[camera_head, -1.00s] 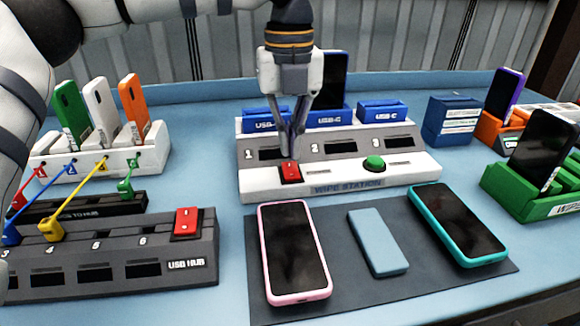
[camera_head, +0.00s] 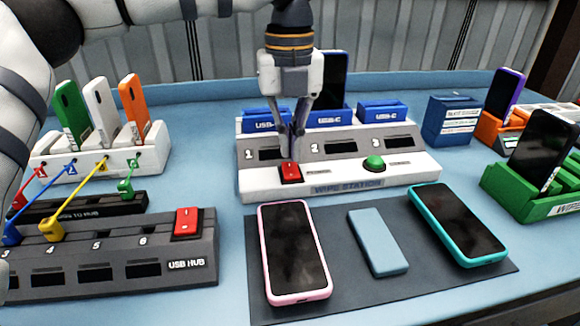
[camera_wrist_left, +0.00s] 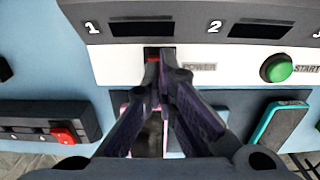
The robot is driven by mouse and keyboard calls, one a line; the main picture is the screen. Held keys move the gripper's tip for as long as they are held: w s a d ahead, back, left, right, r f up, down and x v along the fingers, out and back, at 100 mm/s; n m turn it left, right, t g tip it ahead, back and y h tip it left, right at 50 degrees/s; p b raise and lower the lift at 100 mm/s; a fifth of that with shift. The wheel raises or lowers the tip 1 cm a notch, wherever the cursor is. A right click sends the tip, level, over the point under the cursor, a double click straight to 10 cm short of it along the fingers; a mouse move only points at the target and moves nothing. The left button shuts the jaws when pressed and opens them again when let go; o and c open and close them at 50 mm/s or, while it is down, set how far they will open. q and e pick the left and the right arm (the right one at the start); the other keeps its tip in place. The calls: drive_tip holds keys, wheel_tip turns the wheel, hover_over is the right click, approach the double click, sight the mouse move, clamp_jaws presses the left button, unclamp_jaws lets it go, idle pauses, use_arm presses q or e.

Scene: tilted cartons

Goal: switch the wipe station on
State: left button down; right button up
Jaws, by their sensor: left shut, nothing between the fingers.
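The wipe station (camera_head: 222,183) is a white and grey unit with numbered slots, blue USB-C blocks behind it and a green start button (camera_head: 373,163). Its red rocker switch (camera_head: 291,174) is at the front left; the wrist view labels it POWER, with a bit of its red (camera_wrist_left: 153,51) showing. My left gripper (camera_head: 293,157) is shut and empty, pointing down with its tips at the red switch. In the left wrist view the fingertips (camera_wrist_left: 160,66) cover most of the switch; whether they touch or press it I cannot tell. My right gripper is not in view.
A USB hub (camera_head: 120,262) with its own red switch (camera_head: 187,222) stands at the left. A pink phone (camera_head: 294,252), a blue-grey slab (camera_head: 378,242) and a teal phone (camera_head: 457,223) lie on a dark mat (camera_head: 400,292) in front. A green rack (camera_head: 530,200) stands at the right.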

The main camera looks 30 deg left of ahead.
sight(289, 164)
use_arm(q)
drive_tip(key=shift+f, duration=1.15)
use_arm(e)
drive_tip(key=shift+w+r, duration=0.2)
use_arm(q)
wheel_tip(289, 164, up, 3)
drive_tip(key=shift+f+p, duration=0.1)
drive_tip(key=shift+p, duration=0.65)
wheel_tip(289, 164, up, 3)
drive_tip(key=shift+f+p, duration=0.2)
drive_tip(key=shift+p, duration=0.15)
drive_tip(key=shift+r, duration=0.85)
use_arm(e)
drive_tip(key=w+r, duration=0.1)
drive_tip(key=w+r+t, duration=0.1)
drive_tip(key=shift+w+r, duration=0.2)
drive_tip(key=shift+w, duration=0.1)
